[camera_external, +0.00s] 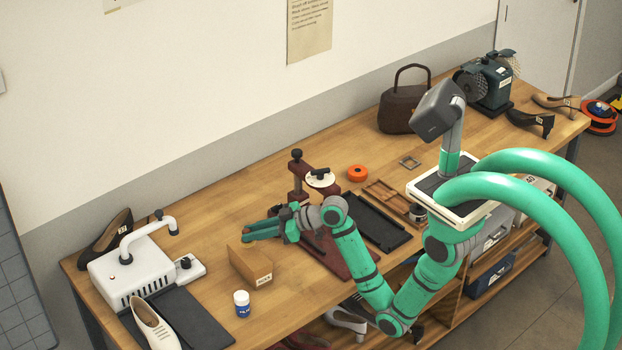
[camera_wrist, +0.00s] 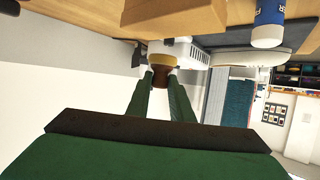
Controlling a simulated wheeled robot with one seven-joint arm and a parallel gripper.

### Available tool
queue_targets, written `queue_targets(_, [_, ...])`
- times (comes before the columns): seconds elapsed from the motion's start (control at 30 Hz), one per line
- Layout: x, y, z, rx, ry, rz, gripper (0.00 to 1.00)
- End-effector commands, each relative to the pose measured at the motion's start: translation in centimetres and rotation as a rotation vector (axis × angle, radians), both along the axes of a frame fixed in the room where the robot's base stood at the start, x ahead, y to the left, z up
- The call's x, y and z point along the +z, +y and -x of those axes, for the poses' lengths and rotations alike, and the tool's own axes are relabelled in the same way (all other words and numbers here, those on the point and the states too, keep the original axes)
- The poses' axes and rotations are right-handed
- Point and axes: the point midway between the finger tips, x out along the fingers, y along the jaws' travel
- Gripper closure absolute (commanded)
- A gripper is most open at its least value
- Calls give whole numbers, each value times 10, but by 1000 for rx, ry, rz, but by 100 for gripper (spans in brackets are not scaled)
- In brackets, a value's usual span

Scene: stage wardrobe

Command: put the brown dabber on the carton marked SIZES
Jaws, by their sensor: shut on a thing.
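A tan carton (camera_external: 245,262) with a small label stands on the workbench; its lettering is too small to read surely. A tan block at the top of the upside-down wrist view (camera_wrist: 150,18) looks like the same carton. My gripper (camera_external: 250,232) is just above and behind the carton in the external view, reaching left. In the wrist view my gripper (camera_wrist: 160,76) is shut on the brown dabber (camera_wrist: 160,82), which has a dark brown part and a tan end. In the external view the dabber is hard to make out behind the fingers.
A white machine (camera_external: 130,272) and a pale shoe (camera_external: 153,325) are to the left. A blue-and-white bottle (camera_external: 242,304) stands in front of the carton. A dark red press (camera_external: 335,255) stands under my arm. Bare wood lies behind the carton.

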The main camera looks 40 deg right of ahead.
Motion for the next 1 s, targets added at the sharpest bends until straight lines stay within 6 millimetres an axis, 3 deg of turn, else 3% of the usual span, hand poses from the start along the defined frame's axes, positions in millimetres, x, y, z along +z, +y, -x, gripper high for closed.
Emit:
queue_targets(0.4, [-40, 0, 0, 0, 2, -1, 100])
queue_targets(0.73, [-42, 0, 0, 0, 0, 0, 100])
queue_targets(0.77, [-42, 0, 0, 0, -1, -1, 75])
queue_targets(0.8, [-42, 0, 0, 0, -1, 0, 66])
queue_targets(0.83, [-42, 0, 0, 0, -1, 0, 61])
queue_targets(1.0, [-41, 0, 0, 0, -1, 0, 61])
